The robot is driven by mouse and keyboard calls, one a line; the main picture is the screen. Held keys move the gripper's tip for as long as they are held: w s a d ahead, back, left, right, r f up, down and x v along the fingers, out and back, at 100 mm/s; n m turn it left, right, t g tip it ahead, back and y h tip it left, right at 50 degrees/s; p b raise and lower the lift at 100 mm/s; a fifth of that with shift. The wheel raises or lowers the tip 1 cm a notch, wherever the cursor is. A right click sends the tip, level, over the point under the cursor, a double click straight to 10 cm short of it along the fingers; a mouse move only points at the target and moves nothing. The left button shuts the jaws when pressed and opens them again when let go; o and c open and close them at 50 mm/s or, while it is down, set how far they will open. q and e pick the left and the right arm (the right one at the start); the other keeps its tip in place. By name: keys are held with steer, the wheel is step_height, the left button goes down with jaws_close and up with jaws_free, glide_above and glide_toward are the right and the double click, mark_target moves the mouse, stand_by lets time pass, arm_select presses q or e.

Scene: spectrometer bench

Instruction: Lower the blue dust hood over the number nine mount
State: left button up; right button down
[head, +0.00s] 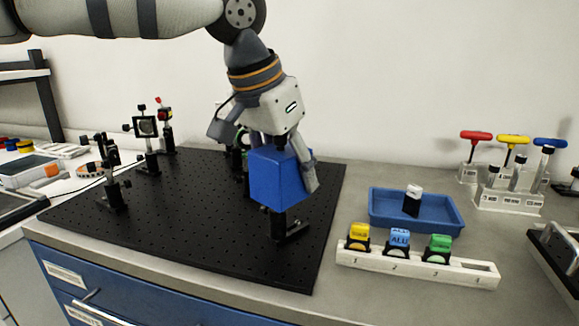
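The blue dust hood (278,180) is a box held over the black breadboard, near its right side. My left gripper (283,158) comes down from above with its fingers against the hood; one finger shows along the hood's right side. A black post and base (286,231) show directly below the hood on the breadboard. The hood hides whatever is on top of that post, and no number nine can be read. I cannot tell whether the hood touches the mount. My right gripper is not in view.
To the right are a blue tray (418,222), a numbered white rack (417,266) with coloured pieces, and a T-handle tool stand (508,197).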

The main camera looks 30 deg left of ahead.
arm_select(q)
steer(key=o, duration=1.1)
steer(key=v, duration=1.2)
